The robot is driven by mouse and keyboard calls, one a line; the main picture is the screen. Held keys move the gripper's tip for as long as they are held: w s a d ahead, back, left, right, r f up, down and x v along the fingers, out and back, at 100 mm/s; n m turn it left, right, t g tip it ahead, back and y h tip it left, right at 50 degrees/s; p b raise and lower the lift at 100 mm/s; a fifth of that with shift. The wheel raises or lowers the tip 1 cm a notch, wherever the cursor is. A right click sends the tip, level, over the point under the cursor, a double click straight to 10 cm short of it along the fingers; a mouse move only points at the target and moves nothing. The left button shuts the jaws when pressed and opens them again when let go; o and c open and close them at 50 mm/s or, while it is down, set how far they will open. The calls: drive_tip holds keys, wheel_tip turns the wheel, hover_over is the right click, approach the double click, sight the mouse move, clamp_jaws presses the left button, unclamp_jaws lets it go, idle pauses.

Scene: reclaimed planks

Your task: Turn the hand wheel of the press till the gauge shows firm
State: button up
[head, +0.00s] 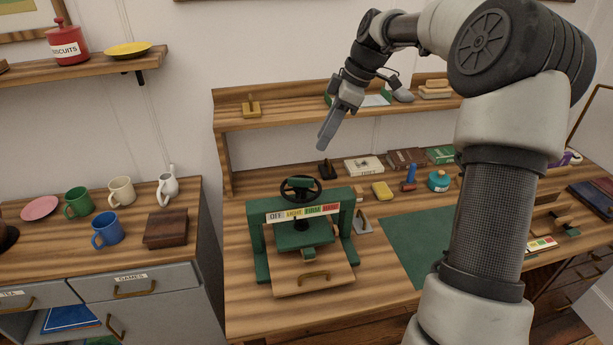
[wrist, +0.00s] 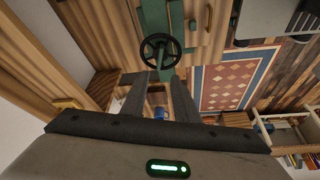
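The green press (head: 258,238) stands on the wooden bench. Its black hand wheel (head: 284,190) sits on top, above the crossbeam. The gauge strip (head: 303,213) on the beam has white, yellow, green and red fields, seemingly OFF, LIGHT, FIRM and HARD; I cannot make out where its pointer stands. My gripper (head: 328,138) hangs above and slightly right of the wheel, apart from it. In the wrist view the wheel (wrist: 146,50) shows just beyond the two spread fingertips (wrist: 159,80), with nothing held between them.
Mugs (head: 108,229) stand on the left cabinet.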

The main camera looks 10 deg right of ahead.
sight(302, 179)
drive_tip(key=x, duration=1.4)
clamp_jaws()
